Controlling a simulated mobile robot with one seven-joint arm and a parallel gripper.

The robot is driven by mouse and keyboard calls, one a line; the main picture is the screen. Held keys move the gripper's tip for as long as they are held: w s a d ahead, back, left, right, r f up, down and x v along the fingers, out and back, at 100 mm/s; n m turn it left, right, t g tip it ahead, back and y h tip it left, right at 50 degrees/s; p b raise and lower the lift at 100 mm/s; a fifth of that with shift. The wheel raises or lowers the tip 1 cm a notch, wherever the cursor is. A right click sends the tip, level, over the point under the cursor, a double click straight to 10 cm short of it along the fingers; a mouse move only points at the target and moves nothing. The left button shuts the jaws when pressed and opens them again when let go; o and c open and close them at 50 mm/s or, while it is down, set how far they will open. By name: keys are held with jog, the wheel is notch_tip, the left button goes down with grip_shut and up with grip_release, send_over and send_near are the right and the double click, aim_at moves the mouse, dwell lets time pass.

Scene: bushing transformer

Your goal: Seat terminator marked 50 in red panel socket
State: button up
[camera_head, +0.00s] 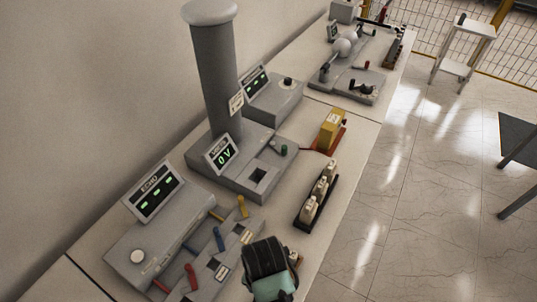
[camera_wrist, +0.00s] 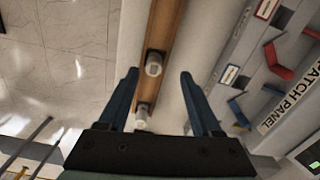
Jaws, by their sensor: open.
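A narrow rack (camera_head: 302,223) holds upright pale terminators, the nearest (camera_head: 309,210) at its front end. My gripper (camera_wrist: 158,75) is open with nothing held. In the head view my dark gripper body covers part of the bench near the panel. The patch panel (camera_wrist: 292,98) has red pieces (camera_wrist: 276,58) and blue pieces; a red-framed label (camera_wrist: 267,8) is at its top.
The ECHO unit (camera_head: 155,200) stands left of the panel. A grey unit with a tall column (camera_head: 215,70) and a 0 V display stands behind. A yellow block (camera_head: 332,128) on a red base sits beyond the rack. The bench edge and open floor (camera_head: 400,215) lie right.

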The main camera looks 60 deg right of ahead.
jog(key=shift+s+f, duration=0.2)
jog(key=shift+f, duration=0.2)
jog(key=shift+s+d+f+p, duration=0.15)
jog(key=shift+f+p, duration=0.25)
jog(key=shift+f, duration=0.8)
jog(key=shift+s+d+f+p, duration=0.1)
jog(key=shift+d+f+p, duration=0.2)
jog(key=shift+f, duration=0.85)
jog(key=shift+a, duration=0.1)
jog(key=shift+w, duration=0.1)
grip_shut()
